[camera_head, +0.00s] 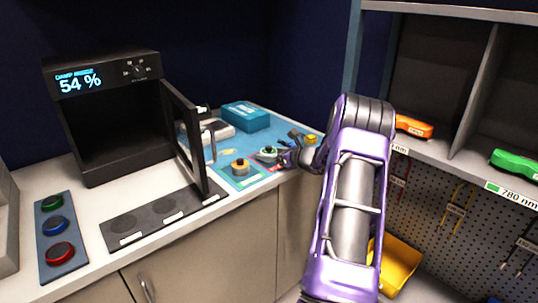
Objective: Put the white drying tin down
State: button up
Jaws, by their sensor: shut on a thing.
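The white drying tin (268,152) appears as a small pale round piece with a teal-green top, over the blue mat at the back right of the counter. My gripper (279,156) reaches in from the right and is shut on it at its right side. The fingers are small and dark here, and I cannot tell whether the tin's base touches the surface below. A similar round piece with an orange-yellow top (240,166) stands on a green patch to its front left.
A dark cabinet (110,120) reading 54 % stands left, its door (186,135) open toward the mat (226,158). A teal box (246,116) and a white item are behind. A dark strip (163,213) and coloured discs lie in front. Shelves (440,155) stand right.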

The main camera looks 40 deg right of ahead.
jog(key=shift+f, duration=0.25)
jog(key=o, duration=1.4)
jog(key=shift+r, duration=0.1)
jog(key=shift+c, duration=0.2)
jog(key=shift+r, duration=0.1)
jog(key=shift+r, duration=0.2)
jog(key=v, duration=1.2)
jog(key=shift+p, duration=0.4)
